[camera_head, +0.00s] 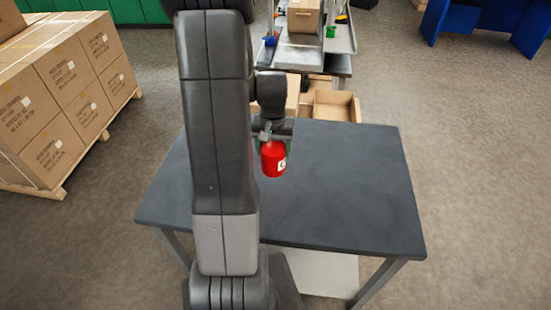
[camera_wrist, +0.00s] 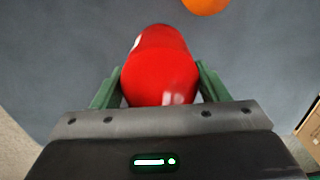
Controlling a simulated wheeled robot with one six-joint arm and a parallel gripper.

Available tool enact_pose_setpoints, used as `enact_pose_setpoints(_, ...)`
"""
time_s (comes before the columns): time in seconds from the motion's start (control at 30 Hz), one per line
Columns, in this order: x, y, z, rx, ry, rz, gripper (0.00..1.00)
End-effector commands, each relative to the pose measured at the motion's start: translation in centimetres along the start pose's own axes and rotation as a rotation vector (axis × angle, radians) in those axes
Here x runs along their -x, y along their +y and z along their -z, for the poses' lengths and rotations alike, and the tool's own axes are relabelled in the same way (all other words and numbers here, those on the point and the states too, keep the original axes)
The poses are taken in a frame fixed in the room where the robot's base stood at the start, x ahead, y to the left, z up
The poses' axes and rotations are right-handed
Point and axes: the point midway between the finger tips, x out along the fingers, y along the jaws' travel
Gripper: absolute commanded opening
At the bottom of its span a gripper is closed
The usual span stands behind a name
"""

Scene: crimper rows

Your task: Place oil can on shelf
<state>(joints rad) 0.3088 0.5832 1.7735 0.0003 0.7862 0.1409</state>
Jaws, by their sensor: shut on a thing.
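The red oil can (camera_head: 273,160), with a white label, is held in my gripper (camera_head: 275,138) over the dark grey table. In the wrist view the red can (camera_wrist: 160,72) sits between the green fingers of my gripper (camera_wrist: 160,80), which are shut on its sides. I cannot tell the gap between the can and the tabletop. A grey metal shelf unit (camera_head: 346,66) stands beyond the far edge of the table; its lower part is partly hidden.
The table (camera_head: 345,190) looks mostly bare. An orange round thing (camera_wrist: 206,4) shows at the wrist view's top edge. Open cardboard boxes (camera_head: 336,107) stand behind the table. Stacked cartons (camera_head: 75,90) are at left. Floor is clear at right.

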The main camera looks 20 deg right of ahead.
Motion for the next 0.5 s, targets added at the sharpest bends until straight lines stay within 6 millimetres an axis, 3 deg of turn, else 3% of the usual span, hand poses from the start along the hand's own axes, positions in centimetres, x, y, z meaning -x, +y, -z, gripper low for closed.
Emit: enact_pose_setpoints(0.5,-4.9,0.0,0.0,0.0,0.0,0.0,0.38)
